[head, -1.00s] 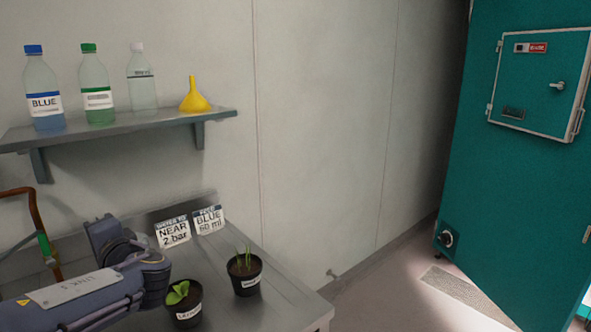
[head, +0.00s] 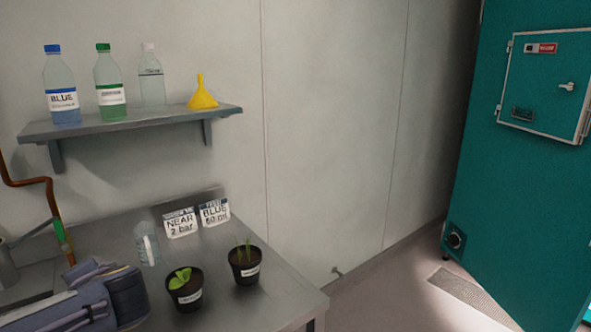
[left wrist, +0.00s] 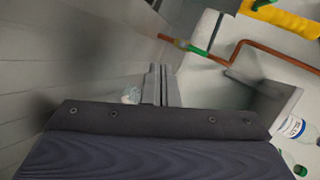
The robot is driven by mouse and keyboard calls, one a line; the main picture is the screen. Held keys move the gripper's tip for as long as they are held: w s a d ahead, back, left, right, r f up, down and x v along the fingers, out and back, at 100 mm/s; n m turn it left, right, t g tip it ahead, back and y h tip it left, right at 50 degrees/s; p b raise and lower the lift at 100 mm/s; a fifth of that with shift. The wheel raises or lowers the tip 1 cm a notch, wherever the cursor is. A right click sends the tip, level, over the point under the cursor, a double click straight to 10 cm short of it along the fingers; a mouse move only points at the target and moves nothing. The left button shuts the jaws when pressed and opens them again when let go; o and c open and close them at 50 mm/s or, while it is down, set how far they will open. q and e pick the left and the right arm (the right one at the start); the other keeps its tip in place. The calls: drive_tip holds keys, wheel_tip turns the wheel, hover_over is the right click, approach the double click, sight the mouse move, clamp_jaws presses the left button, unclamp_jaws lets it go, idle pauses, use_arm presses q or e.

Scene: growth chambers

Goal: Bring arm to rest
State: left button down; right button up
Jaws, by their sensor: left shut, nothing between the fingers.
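My left arm shows at the lower left of the head view, over the bench, and its gripper is outside that picture. In the left wrist view my left gripper (left wrist: 160,84) shows with its two fingers together and nothing between them. My right arm and gripper are in neither view. Two black pots stand on the metal bench (head: 275,297): one with a leafy seedling (head: 184,290) and one with thin upright shoots (head: 244,264). A clear vessel (head: 147,244) is on the bench behind my arm.
A wall shelf (head: 140,124) holds a blue-capped bottle (head: 62,88), a green-capped bottle (head: 110,86), a clear bottle (head: 152,78) and a yellow funnel (head: 202,96). Signs (head: 181,223) stand at the bench back. A copper pipe (head: 50,200) runs at left. A teal cabinet (head: 530,190) stands right, beyond open floor.

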use_arm(q)
drive_tip(key=s+d+f+n+h, duration=0.1)
drive_tip(key=s+d+f+h, duration=0.1)
drive_tip(key=s+f, duration=0.1)
drive_tip(key=s+d+f+g+h, duration=0.1)
drive_tip(key=s+d+f+h, duration=0.1)
drive_tip(key=s, duration=0.3)
drive_tip(key=s+d+f+n+g+h, duration=0.1)
drive_tip(key=s+d+f+h, duration=0.2)
drive_tip(key=s+f, duration=0.1)
drive_tip(key=shift+n, duration=0.3)
drive_tip(key=s+d+f+n+t+h, duration=0.1)
drive_tip(key=s+d+h, duration=0.25)
drive_tip(key=d, duration=0.35)
drive_tip(key=s+d+f+n+h, duration=0.1)
drive_tip(key=s+d+n+h, duration=0.2)
drive_tip(key=d, duration=0.4)
wheel_tip(320, 180, down, 11)
drive_tip(key=h+b, duration=0.1)
drive_tip(key=b, duration=1)
wheel_tip(320, 180, up, 16)
drive_tip(key=p, duration=1.6)
drive_tip(key=shift+a+r+m, duration=0.15)
drive_tip(key=shift+a+m, duration=0.05)
drive_tip(key=shift+m, duration=0.1)
drive_tip(key=shift+s, duration=0.1)
